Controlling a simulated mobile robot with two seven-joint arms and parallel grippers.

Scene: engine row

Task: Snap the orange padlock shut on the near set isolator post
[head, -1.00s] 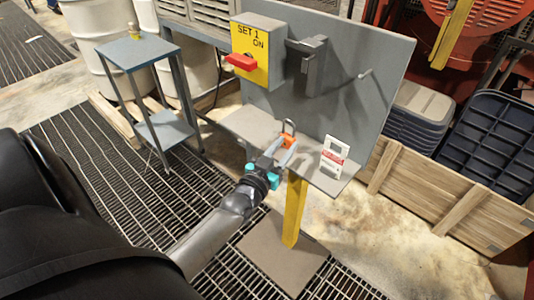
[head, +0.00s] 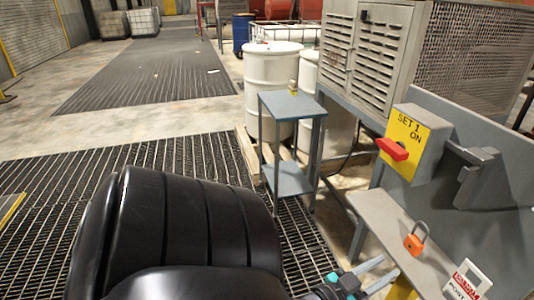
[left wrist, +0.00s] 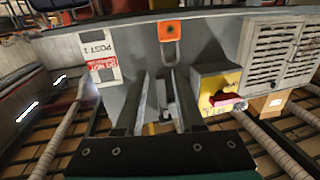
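The orange padlock (head: 413,243) stands on the grey shelf (head: 386,222) below the isolator box, its shackle loop upward. I cannot tell whether the shackle is latched. In the left wrist view the padlock (left wrist: 171,30) is beyond the fingertips, near the top. The yellow isolator box (head: 408,150), marked SET 1 ON, has a red handle (head: 392,149). A grey bracket (head: 474,172) is on the panel right of it. My left gripper (head: 377,274) is open, fingers apart, near the shelf's front edge and short of the padlock. It is empty in the wrist view (left wrist: 161,92). My right gripper is not in view.
A white and red tag (head: 466,281) stands on the shelf right of the padlock. A small blue-grey stand (head: 292,105) and white drums (head: 272,75) are left of the panel. A louvred cabinet (head: 378,55) stands behind. The floor at far left is open.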

